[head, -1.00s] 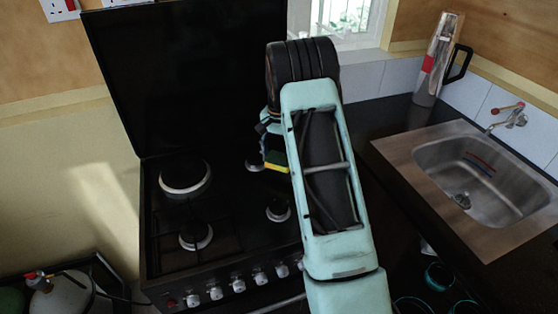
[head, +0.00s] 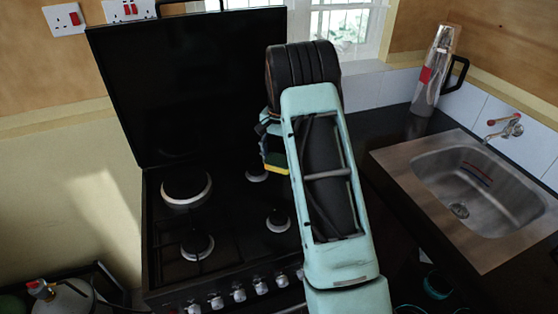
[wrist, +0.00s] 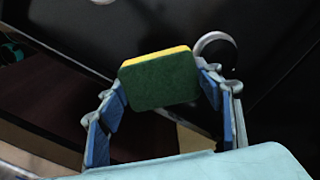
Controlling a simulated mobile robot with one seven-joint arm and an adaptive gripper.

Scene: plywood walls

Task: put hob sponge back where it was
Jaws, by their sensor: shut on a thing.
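The sponge (head: 276,168), green with a yellow layer, shows at the left side of my arm in the head view, over the right part of the black hob (head: 228,222). My arm hides part of it. In the wrist view the sponge (wrist: 160,82) is held between the blue-padded fingers of my gripper (wrist: 163,92), green face toward the camera and yellow edge on top. It appears to be held above the hob; the exact height is unclear. My gripper is mostly hidden behind my arm in the head view.
The raised black hob lid (head: 190,85) stands behind the burners. A steel sink (head: 475,190) with a tap (head: 508,127) is at the right. A silver flask-like container (head: 433,72) stands in the back corner. Dark worktop (head: 385,135) between hob and sink looks clear.

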